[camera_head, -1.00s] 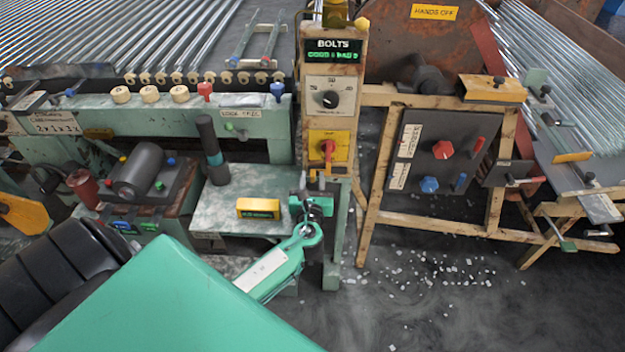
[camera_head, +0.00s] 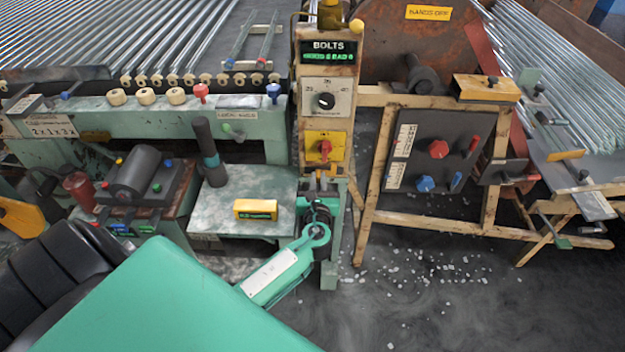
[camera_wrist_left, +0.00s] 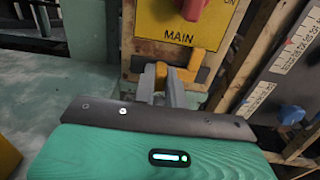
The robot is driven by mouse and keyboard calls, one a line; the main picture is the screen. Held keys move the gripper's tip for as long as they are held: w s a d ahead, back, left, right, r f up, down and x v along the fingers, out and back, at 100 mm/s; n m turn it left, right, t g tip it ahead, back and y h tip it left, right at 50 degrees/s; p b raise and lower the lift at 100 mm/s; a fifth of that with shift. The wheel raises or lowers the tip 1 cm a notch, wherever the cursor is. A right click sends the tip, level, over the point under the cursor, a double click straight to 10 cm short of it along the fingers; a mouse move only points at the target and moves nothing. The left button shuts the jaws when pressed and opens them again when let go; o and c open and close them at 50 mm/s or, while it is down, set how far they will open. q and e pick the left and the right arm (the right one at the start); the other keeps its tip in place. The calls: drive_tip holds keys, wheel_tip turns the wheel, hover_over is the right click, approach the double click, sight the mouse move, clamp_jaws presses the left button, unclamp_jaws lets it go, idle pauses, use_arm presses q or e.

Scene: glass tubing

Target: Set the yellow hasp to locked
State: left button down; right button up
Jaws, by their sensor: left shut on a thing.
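The yellow hasp (camera_wrist_left: 188,73) shows in the left wrist view just below the yellow MAIN panel (camera_wrist_left: 152,32), at the grey fingers of my left gripper (camera_wrist_left: 172,88). The gripper is shut on it, and the fingers hide part of it. In the head view my left gripper (camera_head: 319,184) is at the post, just under the yellow panel (camera_head: 338,139) with its red switch handle (camera_head: 325,149). The hasp is too small there to tell its position. My right gripper is in neither view.
A pale green table (camera_head: 222,218) with a yellow readout box (camera_head: 256,209) lies left of the gripper. A wooden frame (camera_head: 375,190) with a dark control board (camera_head: 430,150) stands to the right. Small white bits litter the floor (camera_head: 420,285).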

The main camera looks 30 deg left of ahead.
use_arm(q)
drive_tip(key=c, duration=1.8)
unclamp_jaws()
drive_tip(key=shift+d, duration=0.2)
drive_tip(key=o, duration=0.4)
drive_tip(key=shift+w, duration=0.1)
drive_tip(key=shift+c, duration=0.2)
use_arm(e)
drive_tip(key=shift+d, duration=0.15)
use_arm(q)
drive_tip(key=v, duration=1.4)
drive_tip(key=shift+b, duration=0.3)
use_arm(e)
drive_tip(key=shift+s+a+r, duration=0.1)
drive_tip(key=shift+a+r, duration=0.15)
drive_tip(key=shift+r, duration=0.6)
use_arm(q)
drive_tip(key=shift+a, duration=0.1)
